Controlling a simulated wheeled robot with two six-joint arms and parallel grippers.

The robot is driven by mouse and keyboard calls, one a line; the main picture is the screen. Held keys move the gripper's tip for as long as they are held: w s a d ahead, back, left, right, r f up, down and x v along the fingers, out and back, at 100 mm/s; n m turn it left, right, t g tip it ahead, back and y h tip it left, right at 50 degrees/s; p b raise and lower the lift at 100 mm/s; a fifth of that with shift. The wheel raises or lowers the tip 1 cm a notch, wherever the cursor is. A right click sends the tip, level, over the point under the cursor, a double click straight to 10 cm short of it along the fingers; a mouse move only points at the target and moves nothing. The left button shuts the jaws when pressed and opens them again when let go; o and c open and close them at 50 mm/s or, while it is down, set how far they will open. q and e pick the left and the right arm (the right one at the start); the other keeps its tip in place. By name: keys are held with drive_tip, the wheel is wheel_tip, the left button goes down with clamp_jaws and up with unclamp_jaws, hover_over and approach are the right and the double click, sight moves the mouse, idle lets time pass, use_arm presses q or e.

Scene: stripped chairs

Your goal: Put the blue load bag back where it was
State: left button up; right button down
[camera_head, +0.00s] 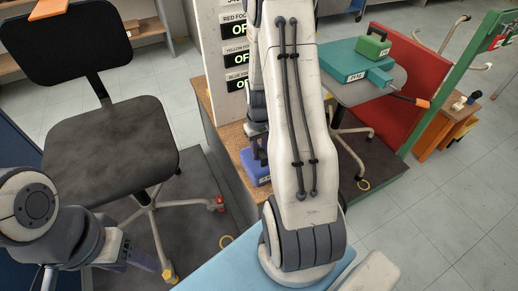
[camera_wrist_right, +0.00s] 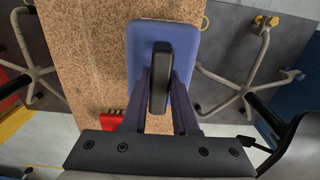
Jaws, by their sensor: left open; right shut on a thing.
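The blue load bag (camera_head: 254,167) shows in part beside my right arm in the head view, over a speckled brown board (camera_head: 232,130). In the right wrist view the blue bag (camera_wrist_right: 190,38) is below my right gripper (camera_wrist_right: 160,78), whose fingers are shut on its black handle. I cannot tell whether the bag rests on the board or hangs just above it. In the head view my right gripper is mostly hidden by its own arm. My left gripper (camera_head: 140,256) is open and empty at the lower left, in front of the black chair (camera_head: 110,140).
A panel (camera_head: 232,50) with several OFF displays stands behind the board. A red block (camera_wrist_right: 112,118) sits at the board's edge. At right, a green bag (camera_head: 373,46) sits on a teal block (camera_head: 345,62) on a grey seat, near a red panel (camera_head: 412,75) and green frame.

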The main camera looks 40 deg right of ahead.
drive_tip(key=c, duration=0.7)
unclamp_jaws()
drive_tip(key=shift+f, duration=0.1)
